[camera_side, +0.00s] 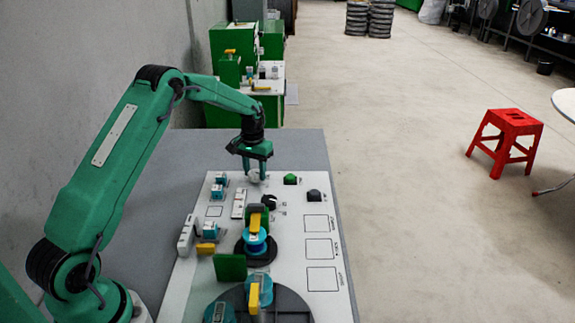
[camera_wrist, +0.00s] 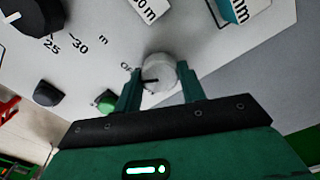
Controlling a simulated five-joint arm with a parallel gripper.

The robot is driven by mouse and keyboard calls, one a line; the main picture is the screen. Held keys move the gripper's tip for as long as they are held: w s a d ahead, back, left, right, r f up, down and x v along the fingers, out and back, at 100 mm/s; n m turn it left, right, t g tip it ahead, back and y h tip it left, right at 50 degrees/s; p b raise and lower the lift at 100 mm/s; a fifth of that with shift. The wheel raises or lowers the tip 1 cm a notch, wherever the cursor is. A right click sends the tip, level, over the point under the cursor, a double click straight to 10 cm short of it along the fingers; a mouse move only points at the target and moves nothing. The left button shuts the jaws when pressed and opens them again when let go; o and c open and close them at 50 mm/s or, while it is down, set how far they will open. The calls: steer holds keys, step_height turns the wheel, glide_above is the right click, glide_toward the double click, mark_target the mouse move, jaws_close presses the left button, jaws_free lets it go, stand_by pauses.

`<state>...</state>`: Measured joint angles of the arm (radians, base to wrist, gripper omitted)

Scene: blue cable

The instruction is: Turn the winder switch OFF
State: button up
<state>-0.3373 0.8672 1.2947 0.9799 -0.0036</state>
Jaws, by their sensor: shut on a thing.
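The winder switch is a light grey round knob (camera_wrist: 158,70) with a dark pointer mark, on the white panel. In the wrist view its pointer points left and slightly down, and part of a label shows at its left. My gripper (camera_wrist: 160,84) has one finger on each side of the knob and is shut on it. In the side view my gripper (camera_side: 255,168) reaches down to the knob (camera_side: 254,177) at the far end of the panel.
A green button (camera_side: 291,179), a dark button (camera_side: 313,194) and a black dial (camera_side: 269,202) sit close by on the panel. Teal spools (camera_side: 255,244) and a green block (camera_side: 230,267) stand nearer. A red stool (camera_side: 506,134) is on the floor.

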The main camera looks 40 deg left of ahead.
mark_target(255, 172)
steer(key=shift+r, duration=0.1)
stand_by(0.3)
steer(key=o, duration=1)
steer(key=shift+r, duration=3.9)
